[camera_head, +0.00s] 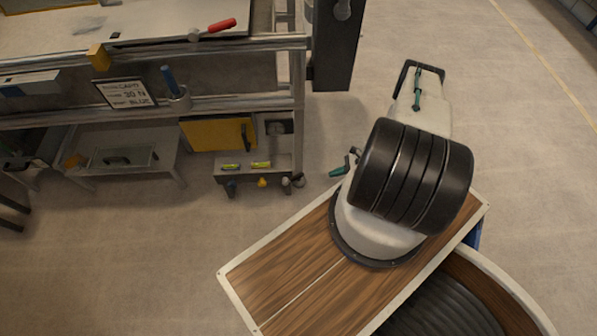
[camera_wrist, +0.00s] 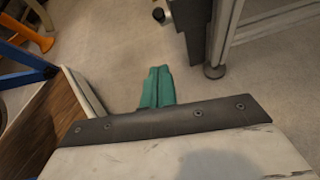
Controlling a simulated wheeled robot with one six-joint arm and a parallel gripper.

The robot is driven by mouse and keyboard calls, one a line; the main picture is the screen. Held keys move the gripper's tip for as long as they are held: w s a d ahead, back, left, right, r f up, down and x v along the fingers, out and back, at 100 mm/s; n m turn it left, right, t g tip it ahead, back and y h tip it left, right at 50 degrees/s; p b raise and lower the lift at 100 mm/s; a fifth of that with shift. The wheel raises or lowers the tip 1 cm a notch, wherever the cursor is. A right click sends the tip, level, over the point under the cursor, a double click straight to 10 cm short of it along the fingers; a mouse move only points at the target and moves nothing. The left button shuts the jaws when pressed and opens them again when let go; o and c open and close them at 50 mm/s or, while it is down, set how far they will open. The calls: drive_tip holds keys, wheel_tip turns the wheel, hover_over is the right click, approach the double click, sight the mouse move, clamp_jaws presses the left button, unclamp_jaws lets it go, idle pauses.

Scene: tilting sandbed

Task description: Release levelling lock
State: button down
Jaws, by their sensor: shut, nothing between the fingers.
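My gripper (camera_head: 340,169) shows as small teal fingers beside my arm in the head view, left of the dark arm link. In the wrist view the teal fingers (camera_wrist: 157,86) are together and empty over bare floor. No part is plainly marked as the levelling lock. A low unit (camera_head: 253,176) under the bench carries two yellow-green strips like level vials, with a yellow knob (camera_head: 262,182) and dark and grey knobs on its front. A red-handled lever or tool (camera_head: 214,29) lies at the edge of the pale-topped bed (camera_head: 130,35). My gripper is apart from all of these.
The bench's metal rail (camera_head: 205,107) holds a small sign (camera_head: 124,94) and a cup with a blue tool. A yellow panel (camera_head: 216,134) hangs below. A dark post (camera_head: 334,50) stands right of the bench. Floor between bench and arm is clear.

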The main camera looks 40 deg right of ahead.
wheel_tip(320, 180, down, 3)
drive_tip(key=m, duration=0.1)
approach(293, 179)
drive_tip(key=shift+w+a+f, duration=0.3)
drive_tip(key=shift+a+f, duration=0.1)
drive_tip(key=shift+f, duration=0.4)
drive_tip(key=shift+w+a+f, duration=0.25)
drive_tip(key=shift+a+f, duration=0.1)
drive_tip(key=shift+f, duration=0.45)
drive_tip(key=shift+w+a+f, duration=0.3)
drive_tip(key=shift+a+f, duration=0.1)
drive_tip(key=shift+f, duration=0.45)
drive_tip(key=shift+h, duration=0.3)
drive_tip(key=shift+r+h, duration=0.3)
drive_tip(key=shift+h, duration=0.1)
